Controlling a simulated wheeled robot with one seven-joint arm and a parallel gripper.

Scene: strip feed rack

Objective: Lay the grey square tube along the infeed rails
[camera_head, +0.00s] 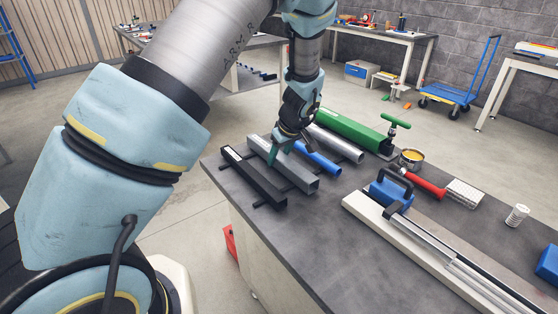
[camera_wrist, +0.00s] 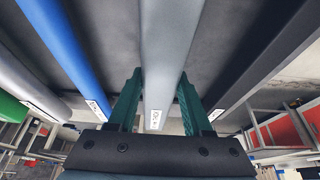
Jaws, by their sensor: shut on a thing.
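The grey square tube (camera_head: 298,177) lies on the dark bench between a black bar and a blue tube. It also shows in the wrist view (camera_wrist: 167,50), running away from the camera with a white label on its near end. My gripper (camera_head: 283,151) is shut on the tube, its teal fingers (camera_wrist: 159,85) on either side of it. The tube appears still down among the other stock. A long pale base with metal rails (camera_head: 437,245), seemingly the infeed rails, lies at the right of the bench with a blue clamp-like block (camera_head: 391,193) at its far end.
The black bar (camera_head: 253,178) and blue tube (camera_head: 319,158) lie close on either side. A silver tube (camera_head: 338,144) and green tube (camera_head: 350,128) lie beyond. Bare bench shows between stock and rails.

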